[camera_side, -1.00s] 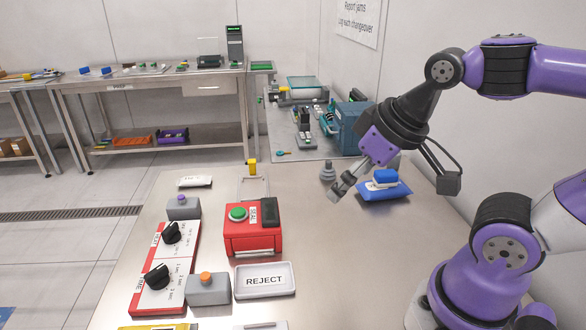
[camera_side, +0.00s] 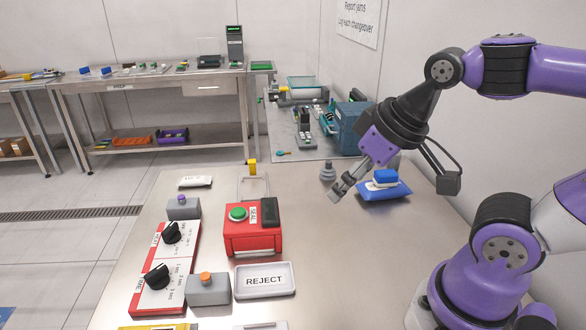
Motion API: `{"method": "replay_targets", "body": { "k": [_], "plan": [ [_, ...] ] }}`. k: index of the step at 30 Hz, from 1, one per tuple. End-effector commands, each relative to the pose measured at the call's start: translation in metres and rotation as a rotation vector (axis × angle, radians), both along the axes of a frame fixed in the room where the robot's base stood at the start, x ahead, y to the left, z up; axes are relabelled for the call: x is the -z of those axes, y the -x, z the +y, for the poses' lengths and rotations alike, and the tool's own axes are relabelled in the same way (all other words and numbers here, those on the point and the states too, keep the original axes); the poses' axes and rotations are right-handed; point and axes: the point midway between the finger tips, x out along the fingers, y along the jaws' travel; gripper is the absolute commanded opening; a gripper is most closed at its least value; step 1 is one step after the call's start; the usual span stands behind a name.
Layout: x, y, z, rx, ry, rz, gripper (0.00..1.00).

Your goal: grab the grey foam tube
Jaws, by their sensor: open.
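I cannot clearly make out a grey foam tube in the side view. A small grey stepped piece (camera_side: 328,171) stands upright on the table just behind my gripper; I cannot tell whether it is foam. My gripper (camera_side: 338,193) points down and to the left above the right part of the table. It is open, and I see nothing held in it. The fingertips appear in front of the grey piece and left of a blue pouch (camera_side: 396,192). Part of the area behind the gripper is hidden.
A blue block with a white base (camera_side: 385,177) sits on the pouch. A red seal box (camera_side: 252,240), a white REJECT tray (camera_side: 265,281), a grey box with an orange button (camera_side: 207,292) and a red-and-white dial panel (camera_side: 177,262) stand left.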

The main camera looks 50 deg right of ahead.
Motion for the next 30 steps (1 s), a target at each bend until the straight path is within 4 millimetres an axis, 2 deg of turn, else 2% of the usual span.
{"method": "replay_targets", "body": {
  "k": [7, 11, 14, 17, 18, 20, 21, 24, 27, 30],
  "plan": [
    [-0.002, -0.003, -0.003, 0.014, 0.001, 0.001, 0.74],
    [-0.009, -0.023, -0.026, 0.112, 0.000, 0.016, 0.74],
    [-0.014, -0.051, -0.069, 0.257, -0.003, 0.034, 0.74],
    [-0.012, -0.076, -0.131, 0.426, -0.008, 0.050, 0.74],
    [-0.008, -0.081, -0.159, 0.494, -0.012, 0.057, 0.74],
    [0.000, -0.085, -0.203, 0.592, -0.017, 0.065, 0.74],
    [0.008, -0.084, -0.231, 0.654, -0.022, 0.071, 0.74],
    [0.029, -0.072, -0.295, 0.790, -0.033, 0.081, 0.74],
    [0.049, -0.054, -0.341, 0.890, -0.042, 0.088, 0.74],
    [0.062, -0.040, -0.368, 0.949, -0.046, 0.090, 0.74]
  ]
}}
